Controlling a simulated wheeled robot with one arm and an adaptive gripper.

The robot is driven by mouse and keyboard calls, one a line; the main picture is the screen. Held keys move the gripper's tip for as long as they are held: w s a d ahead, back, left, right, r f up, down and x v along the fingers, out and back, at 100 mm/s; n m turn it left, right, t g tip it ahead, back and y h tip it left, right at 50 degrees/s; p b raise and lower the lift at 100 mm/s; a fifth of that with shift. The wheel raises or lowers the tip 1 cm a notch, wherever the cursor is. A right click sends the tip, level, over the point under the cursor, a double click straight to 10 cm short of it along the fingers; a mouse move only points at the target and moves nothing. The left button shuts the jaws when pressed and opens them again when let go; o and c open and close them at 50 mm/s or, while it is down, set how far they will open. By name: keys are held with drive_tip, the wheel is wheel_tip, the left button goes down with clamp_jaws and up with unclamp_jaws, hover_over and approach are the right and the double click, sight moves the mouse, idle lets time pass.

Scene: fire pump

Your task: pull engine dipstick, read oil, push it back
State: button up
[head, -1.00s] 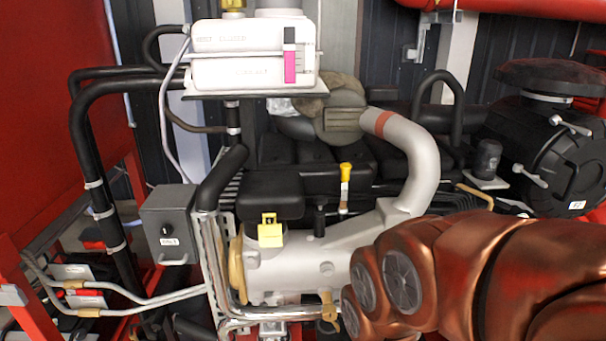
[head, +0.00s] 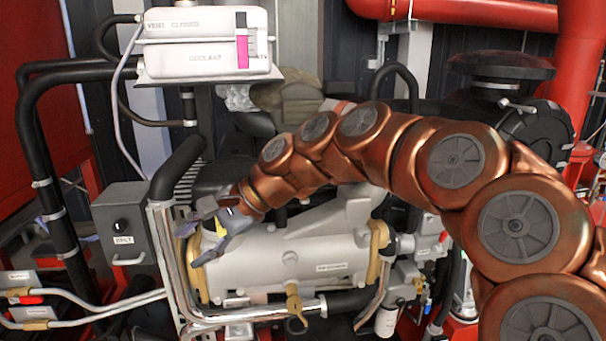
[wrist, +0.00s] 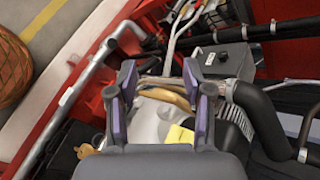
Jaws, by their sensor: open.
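My gripper (head: 205,236) is open at the left end of the pale grey engine housing (head: 330,232). Its two fingers stand apart in the wrist view (wrist: 160,90), with nothing held between them. The yellow-topped upright stick behind the housing is hidden by my arm. Which one is the dipstick is unclear.
A grey switch box (head: 122,225) stands left of my gripper, beside black hoses (head: 35,150) and metal pipes (head: 165,255). A white coolant tank (head: 205,45) is above. A red frame (wrist: 75,75) edges the wrist view. Room around the gripper is tight.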

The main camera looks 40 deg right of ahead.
drive_tip(key=w+d+r+m+t+y+b, duration=0.1)
drive_tip(key=w+d+r+m+t+b, duration=0.15)
drive_tip(key=w+d+m+t, duration=0.4)
drive_tip(key=w+d+m+t+h+b, duration=0.25)
drive_tip(key=d+m, duration=0.35)
drive_tip(key=d, duration=0.9)
drive_tip(key=w+d+m+t+h+b, duration=0.1)
drive_tip(key=d+m+t+b, duration=0.15)
drive_tip(key=d+m, duration=0.9)
drive_tip(key=shift+w+d+n+p, duration=0.3)
drive_tip(key=shift+w+n, duration=0.45)
drive_tip(key=shift+w, duration=0.5)
drive_tip(key=shift+w+d+n+p, duration=0.35)
drive_tip(key=shift+w+n, duration=0.45)
drive_tip(key=shift+w, duration=0.4)
drive_tip(key=shift+w+d+n+p, duration=0.3)
drive_tip(key=shift+w+n, duration=0.45)
drive_tip(key=shift+w, duration=0.5)
clamp_jaws()
